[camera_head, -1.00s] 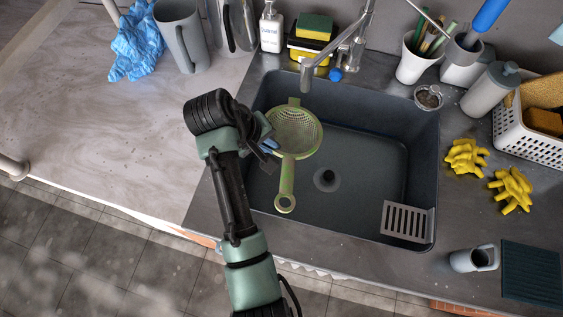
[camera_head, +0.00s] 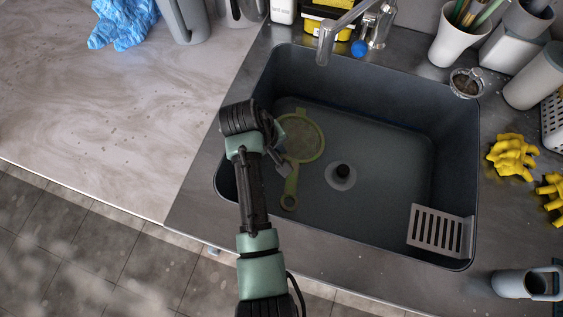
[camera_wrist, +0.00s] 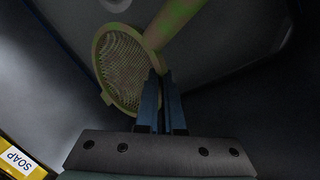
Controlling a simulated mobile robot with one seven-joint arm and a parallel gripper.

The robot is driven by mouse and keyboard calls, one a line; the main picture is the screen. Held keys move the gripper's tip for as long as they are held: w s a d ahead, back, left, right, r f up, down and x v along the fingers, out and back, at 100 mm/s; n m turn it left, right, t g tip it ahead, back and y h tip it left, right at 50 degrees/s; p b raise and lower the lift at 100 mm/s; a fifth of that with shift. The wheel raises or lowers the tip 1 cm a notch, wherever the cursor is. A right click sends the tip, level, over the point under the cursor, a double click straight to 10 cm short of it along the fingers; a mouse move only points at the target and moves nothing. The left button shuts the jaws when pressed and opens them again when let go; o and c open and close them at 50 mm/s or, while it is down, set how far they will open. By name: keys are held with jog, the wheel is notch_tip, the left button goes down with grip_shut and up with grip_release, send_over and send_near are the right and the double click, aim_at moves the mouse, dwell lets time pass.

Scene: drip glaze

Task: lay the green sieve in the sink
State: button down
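The green sieve (camera_head: 301,138) is inside the left part of the dark sink (camera_head: 390,150), its round mesh toward the back and its handle toward the front. It looks low, near the sink floor; I cannot tell whether it touches. My gripper (camera_head: 284,168) reaches down into the sink at the sieve's left side.
The sink floor right of the sieve is free around the drain (camera_head: 341,175). A slotted grey rack (camera_head: 440,231) sits at the front right. The faucet (camera_head: 340,28) overhangs the back edge. Yellow gloves (camera_head: 512,156) and a grey mug (camera_head: 522,284) stand right of the sink.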

jog(key=shift+f+b, duration=0.4)
jog(key=shift+f, duration=2.4)
jog(key=shift+f, duration=0.2)
jog(key=c, duration=1)
grip_release()
jog(key=shift+c, duration=0.2)
jog(key=shift+r, duration=0.2)
